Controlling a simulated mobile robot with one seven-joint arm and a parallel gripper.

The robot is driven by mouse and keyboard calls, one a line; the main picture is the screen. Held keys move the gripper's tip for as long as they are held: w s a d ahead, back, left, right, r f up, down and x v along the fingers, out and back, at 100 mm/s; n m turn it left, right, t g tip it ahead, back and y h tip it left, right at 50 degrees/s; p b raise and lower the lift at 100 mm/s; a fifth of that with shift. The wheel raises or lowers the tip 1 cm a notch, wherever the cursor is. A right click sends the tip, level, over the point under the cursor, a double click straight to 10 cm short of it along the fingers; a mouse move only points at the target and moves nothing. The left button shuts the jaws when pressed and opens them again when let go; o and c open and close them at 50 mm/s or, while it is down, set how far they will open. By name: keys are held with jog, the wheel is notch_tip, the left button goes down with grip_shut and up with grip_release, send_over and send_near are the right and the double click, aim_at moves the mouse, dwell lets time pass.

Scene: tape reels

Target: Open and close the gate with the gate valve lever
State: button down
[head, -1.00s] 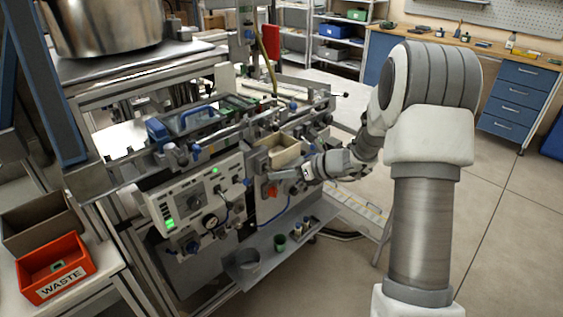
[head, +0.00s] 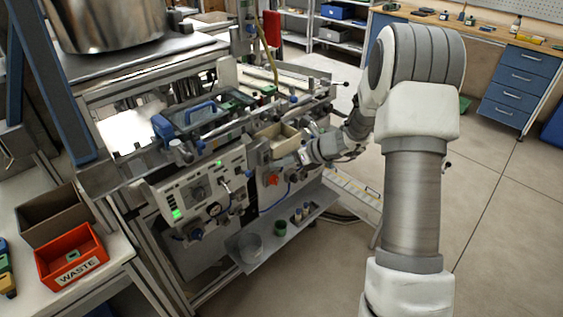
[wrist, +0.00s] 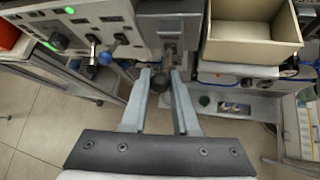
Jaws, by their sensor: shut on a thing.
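My gripper (wrist: 161,76) reaches to the front of the machine, its two grey fingers on either side of a dark round knob, which I take as the end of the gate valve lever (wrist: 160,84). The fingers are closed on it. Just beyond it is a grey upright housing (wrist: 170,40) with a slot. In the head view my gripper (head: 303,156) is beside the machine's front, right of and above an orange knob (head: 272,180). The lever is hard to make out there. I cannot tell how far the gate is open.
A beige open bin (wrist: 247,42) is close to the right of the housing. The control panel (head: 200,190) with green lights and knobs is on the left. A lower shelf (head: 285,228) holds small cups. A red WASTE box (head: 72,262) stands at left. Floor at right is clear.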

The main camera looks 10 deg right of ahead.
jog(key=c, duration=0.7)
grip_release()
jog(key=shift+o, duration=0.2)
jog(key=p+v, duration=0.1)
jog(key=v, duration=1.6)
jog(key=shift+d, duration=0.25)
jog(key=shift+s, duration=0.1)
